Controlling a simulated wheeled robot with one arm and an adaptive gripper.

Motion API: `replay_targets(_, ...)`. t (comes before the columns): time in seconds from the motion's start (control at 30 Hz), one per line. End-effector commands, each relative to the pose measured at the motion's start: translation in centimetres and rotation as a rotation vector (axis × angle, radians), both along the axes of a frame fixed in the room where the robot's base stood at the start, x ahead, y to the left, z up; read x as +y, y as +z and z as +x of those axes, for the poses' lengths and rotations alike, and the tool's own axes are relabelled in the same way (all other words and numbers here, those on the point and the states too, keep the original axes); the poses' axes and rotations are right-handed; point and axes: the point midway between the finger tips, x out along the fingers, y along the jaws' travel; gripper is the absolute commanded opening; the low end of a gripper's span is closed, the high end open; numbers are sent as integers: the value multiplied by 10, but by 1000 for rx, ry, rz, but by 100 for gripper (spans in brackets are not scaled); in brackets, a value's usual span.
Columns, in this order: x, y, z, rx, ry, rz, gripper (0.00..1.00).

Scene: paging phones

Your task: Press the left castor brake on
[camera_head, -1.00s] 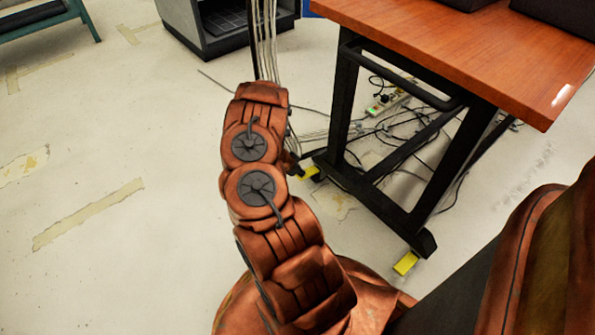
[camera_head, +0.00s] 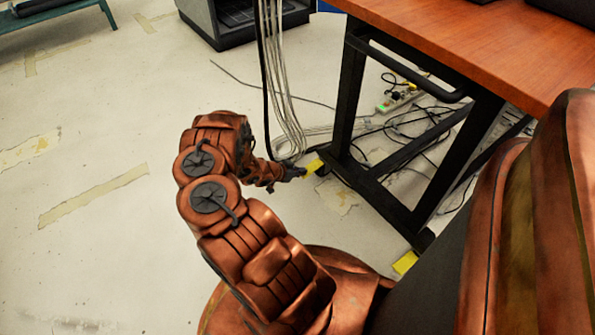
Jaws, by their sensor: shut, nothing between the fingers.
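The left castor brake (camera_head: 314,167) is a yellow tab at the foot of the table's left leg, near the floor. My gripper (camera_head: 299,172) is small and dark at the end of my copper-coloured arm. It is shut and empty, just left of the yellow tab. I cannot tell whether its tip touches the tab. The tab's tilt is too small to read. A second yellow brake tab (camera_head: 405,263) shows at the near foot of the table frame, partly beside my own body.
The wooden-topped table (camera_head: 480,45) on a black frame stands at the right. Cables (camera_head: 275,80) hang down behind my gripper, and more lie tangled under the table around a power strip (camera_head: 400,99). The floor at the left is clear.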

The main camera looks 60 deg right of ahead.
Motion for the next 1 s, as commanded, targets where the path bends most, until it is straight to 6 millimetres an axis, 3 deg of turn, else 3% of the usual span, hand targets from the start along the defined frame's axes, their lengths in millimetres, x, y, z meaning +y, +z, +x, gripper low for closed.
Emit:
replay_targets(0.67,3,-4,0,-2,2,9,0)
replay_targets(0.83,6,13,2,-4,1,8,0)
replay_targets(1.0,11,44,4,-6,0,5,0)
